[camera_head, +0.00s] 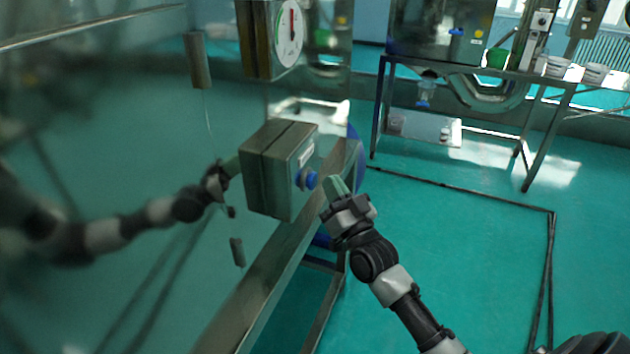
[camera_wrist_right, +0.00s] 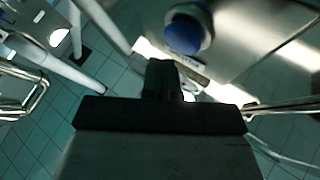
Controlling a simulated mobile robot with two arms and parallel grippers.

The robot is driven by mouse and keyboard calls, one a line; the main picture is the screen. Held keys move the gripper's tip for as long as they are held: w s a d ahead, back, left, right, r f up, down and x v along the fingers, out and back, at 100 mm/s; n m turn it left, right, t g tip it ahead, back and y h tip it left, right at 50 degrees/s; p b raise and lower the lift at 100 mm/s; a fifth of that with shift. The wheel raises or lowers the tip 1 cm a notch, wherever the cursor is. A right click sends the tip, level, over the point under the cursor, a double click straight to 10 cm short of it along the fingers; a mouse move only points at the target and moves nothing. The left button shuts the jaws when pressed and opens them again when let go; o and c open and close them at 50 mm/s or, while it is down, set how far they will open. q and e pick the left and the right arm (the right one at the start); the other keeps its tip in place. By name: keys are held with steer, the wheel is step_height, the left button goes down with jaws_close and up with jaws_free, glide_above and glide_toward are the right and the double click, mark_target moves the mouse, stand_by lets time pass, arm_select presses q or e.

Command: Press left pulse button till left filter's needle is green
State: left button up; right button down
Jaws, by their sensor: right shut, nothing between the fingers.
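The pulse button is a blue knob (camera_head: 308,179) on the front of a grey metal box (camera_head: 282,172). It also shows in the right wrist view as a blue button (camera_wrist_right: 185,33) in a pale ring. My right gripper (camera_head: 335,186) is shut and empty, just right of the button, with its tip close to it. I cannot tell whether they touch. A round white gauge (camera_head: 289,40) stands above the box; its needle looks red and points roughly upward. My left gripper is not in view; the arm shape at left looks like a reflection in the shiny steel.
The reflective steel panel (camera_head: 90,130) fills the left side. A metal frame (camera_head: 285,265) runs below the box. The floor at right is mostly clear.

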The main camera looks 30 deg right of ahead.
steer(key=shift+s, duration=0.1)
steer(key=shift+s+d, duration=1.6)
steer(key=shift+s, duration=0.25)
step_height(320, 180, down, 25)
steer(key=g+h, duration=0.1)
steer(key=g, duration=0.6)
steer(key=s+a+f+n+g+b, duration=0.15)
steer(key=s+f, duration=0.25)
steer(key=f, duration=0.5)
steer(key=s+a+f+g, duration=0.1)
steer(key=s+f+g, duration=0.25)
steer(key=f, duration=0.45)
steer(key=s+a+f+g, duration=0.3)
steer(key=s+f+g, duration=0.1)
steer(key=s+f, duration=1)
steer(key=s+a+f+n+g, duration=0.1)
steer(key=s+a+f+g, duration=0.1)
steer(key=s, duration=0.8)
steer(key=s+a+f+n+g+b, duration=0.1)
steer(key=s+a+f+n+g, duration=0.1)
steer(key=s+f+g, duration=0.2)
steer(key=s+f, duration=0.3)
steer(key=s, duration=0.4)
steer(key=shift+s+a+g, duration=0.15)
steer(key=shift+a+g, duration=0.05)
steer(key=shift+g, duration=0.1)
